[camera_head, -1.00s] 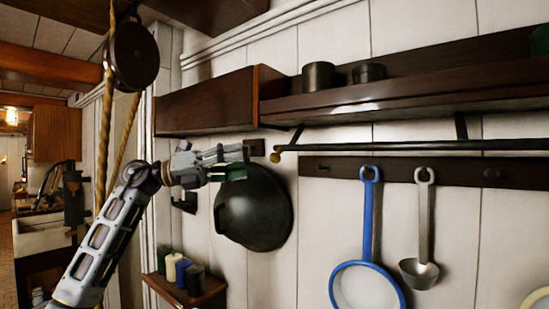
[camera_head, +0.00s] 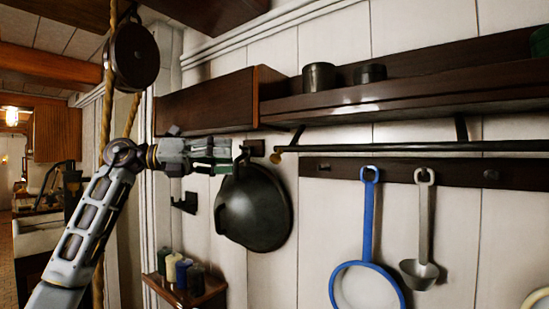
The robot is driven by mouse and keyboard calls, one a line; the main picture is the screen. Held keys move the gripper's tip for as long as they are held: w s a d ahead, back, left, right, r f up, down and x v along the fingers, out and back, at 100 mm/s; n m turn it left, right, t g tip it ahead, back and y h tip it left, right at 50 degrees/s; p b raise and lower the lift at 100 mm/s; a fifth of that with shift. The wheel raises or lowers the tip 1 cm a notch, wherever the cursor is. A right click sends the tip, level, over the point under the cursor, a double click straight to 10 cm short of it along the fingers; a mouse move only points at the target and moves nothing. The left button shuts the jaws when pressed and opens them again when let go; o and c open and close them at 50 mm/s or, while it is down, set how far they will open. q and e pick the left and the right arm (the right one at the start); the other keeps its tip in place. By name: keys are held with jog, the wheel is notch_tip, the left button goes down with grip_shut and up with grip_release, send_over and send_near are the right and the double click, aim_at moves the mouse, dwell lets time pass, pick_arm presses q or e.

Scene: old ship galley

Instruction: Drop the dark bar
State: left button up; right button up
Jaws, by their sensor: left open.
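A long dark bar (camera_head: 410,147) runs level along the wall under the shelf, with a brass-coloured knob at its left end. My left gripper (camera_head: 232,155) is open, left of that knob and apart from it. It overlaps the top of a dark round pan (camera_head: 258,208) in the picture; I cannot tell whether they touch. A small dark block (camera_head: 255,147) on the wall sits just right of the fingers. The bar's right end runs out of view. My right gripper is not in view.
A dark rail (camera_head: 400,171) below the bar holds a blue-handled strainer (camera_head: 368,220) and a metal ladle (camera_head: 423,230). A wooden shelf (camera_head: 430,92) with pots is above. Several candles (camera_head: 183,270) stand on a small wall shelf lower left.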

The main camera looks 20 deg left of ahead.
aim_at(275, 164)
pick_arm(q)
jog(key=p+x, duration=0.3)
jog(key=x, duration=0.9)
jog(key=shift+w+d, duration=0.15)
jog(key=shift+d, duration=0.35)
grip_shut()
